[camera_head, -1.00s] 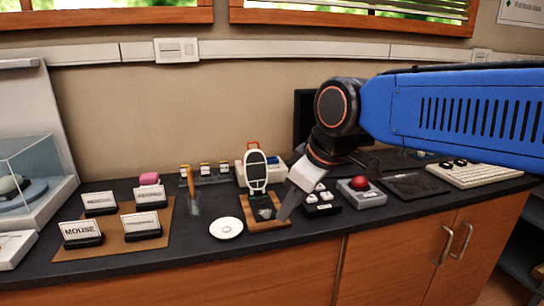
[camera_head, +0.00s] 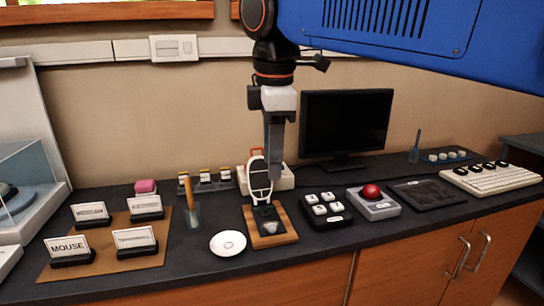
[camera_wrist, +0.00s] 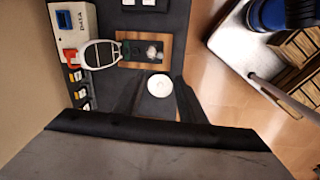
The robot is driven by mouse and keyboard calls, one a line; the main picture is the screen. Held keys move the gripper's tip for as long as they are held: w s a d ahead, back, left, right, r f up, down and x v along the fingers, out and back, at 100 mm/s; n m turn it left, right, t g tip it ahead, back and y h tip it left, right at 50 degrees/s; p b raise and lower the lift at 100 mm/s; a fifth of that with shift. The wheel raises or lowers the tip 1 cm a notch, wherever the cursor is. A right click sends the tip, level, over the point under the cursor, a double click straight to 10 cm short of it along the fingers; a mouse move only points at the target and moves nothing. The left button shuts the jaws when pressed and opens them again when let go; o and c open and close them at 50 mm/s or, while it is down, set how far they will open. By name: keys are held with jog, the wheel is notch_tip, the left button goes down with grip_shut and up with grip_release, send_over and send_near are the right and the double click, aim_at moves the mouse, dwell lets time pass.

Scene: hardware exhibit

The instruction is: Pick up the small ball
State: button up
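A red ball (camera_head: 371,191) sits in a grey trackball-like device (camera_head: 374,207) on the dark counter, right of centre. A small pale object (camera_head: 271,227), too small to identify surely, lies on the front of a wooden board (camera_head: 290,238); it also shows in the wrist view (camera_wrist: 152,53). My gripper (camera_head: 275,177) points down above and behind that board, well left of the red ball. In the wrist view my gripper (camera_wrist: 158,84) has its two dark fingers apart with nothing held. The red ball is not in the wrist view.
A white disc (camera_head: 228,243) lies left of the board. A white oval-framed stand (camera_head: 259,180) rises at the board's back, close to my gripper. A key block (camera_head: 326,208), black tablet (camera_head: 427,193), monitor (camera_head: 346,124) and keyboard (camera_head: 491,179) stand to the right.

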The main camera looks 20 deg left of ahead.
aim_at(271, 227)
jog(key=shift+f, duration=0.1)
jog(key=f, duration=0.5)
jog(key=w+f, duration=0.1)
jog(key=f, duration=0.5)
jog(key=w+a+f, duration=0.1)
jog(key=f, duration=0.5)
jog(key=shift+w, duration=0.1)
grip_shut()
